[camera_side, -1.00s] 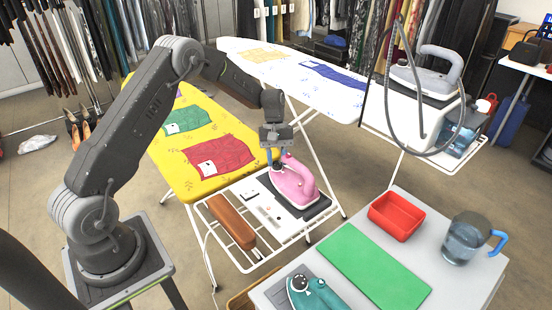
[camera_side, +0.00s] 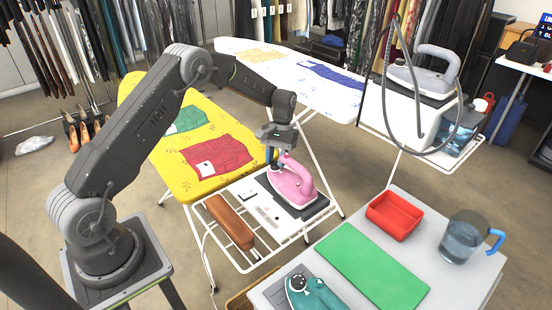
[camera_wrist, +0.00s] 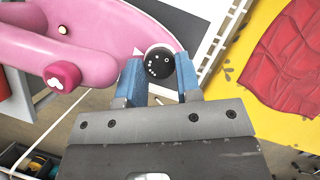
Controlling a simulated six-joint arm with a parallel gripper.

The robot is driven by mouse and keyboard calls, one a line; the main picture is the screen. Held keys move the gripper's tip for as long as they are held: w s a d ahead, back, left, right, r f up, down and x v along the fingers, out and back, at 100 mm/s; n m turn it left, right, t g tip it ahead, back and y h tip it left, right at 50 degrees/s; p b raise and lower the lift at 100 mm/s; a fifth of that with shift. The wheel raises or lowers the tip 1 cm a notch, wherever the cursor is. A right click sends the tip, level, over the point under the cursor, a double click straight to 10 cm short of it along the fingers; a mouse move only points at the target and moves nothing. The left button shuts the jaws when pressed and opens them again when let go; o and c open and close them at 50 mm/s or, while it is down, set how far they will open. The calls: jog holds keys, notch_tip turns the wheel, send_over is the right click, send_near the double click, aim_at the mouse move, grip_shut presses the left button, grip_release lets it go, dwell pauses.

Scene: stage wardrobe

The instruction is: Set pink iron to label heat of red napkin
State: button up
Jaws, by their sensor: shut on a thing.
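The pink iron (camera_side: 293,183) stands on the dark rest pad of the wire rack at the end of the yellow board. In the wrist view, the pink iron (camera_wrist: 60,38) fills the upper left. Its round black dial (camera_wrist: 158,62) has white dots. My gripper (camera_wrist: 159,68) has its blue fingers on either side of this dial, shut on it. The dial's setting is too small to read. In the side view, my gripper (camera_side: 276,155) is at the iron's back end. The red napkin (camera_side: 222,157) lies on the yellow board with a white label (camera_side: 206,168) at its corner; the label's marks are unreadable.
A brown wooden block (camera_side: 231,222) lies on the rack, left of the iron. A green napkin (camera_side: 187,119) is farther back on the yellow board (camera_side: 150,100). A teal iron (camera_side: 313,294), green mat (camera_side: 372,266), red bin (camera_side: 394,216) and water jug (camera_side: 464,240) occupy the front table.

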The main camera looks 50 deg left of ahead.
dwell(0.3)
jog(key=o, duration=0.9)
jog(key=shift+o, duration=0.2)
jog(key=v, duration=1.3)
jog(key=shift+w+r, duration=0.2)
jog(key=shift+r, duration=0.1)
